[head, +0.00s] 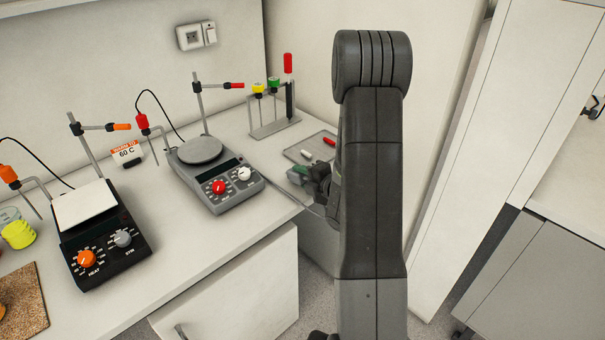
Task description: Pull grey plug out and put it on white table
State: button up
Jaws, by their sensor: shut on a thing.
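My gripper (305,180) is at the right end of the white table (262,245), partly hidden behind my own arm. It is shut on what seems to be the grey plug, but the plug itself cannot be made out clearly. A thin grey cord (285,204) runs from the grey hotplate (222,192) over the table edge and out of sight behind my arm. The wall socket (196,36) at the upper left has no cord in it.
A grey tray (290,153) with small red and white pieces lies just behind my gripper. A rack (274,129) with yellow, green and red tops stands at the back. A black hotplate (103,240) stands at left. The table front between the hotplates is clear.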

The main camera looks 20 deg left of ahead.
jog(key=o, duration=1.2)
jog(key=shift+o, duration=0.2)
jog(key=shift+s+f, duration=0.1)
jog(key=shift+d+f, duration=0.1)
jog(key=shift+d, duration=0.05)
jog(key=shift+s+d, duration=0.15)
jog(key=shift+d, duration=0.1)
jog(key=b+v, duration=0.2)
jog(key=v, duration=1.1)
jog(key=shift+r, duration=0.4)
jog(key=shift+a, duration=0.2)
jog(key=shift+x, duration=2.05)
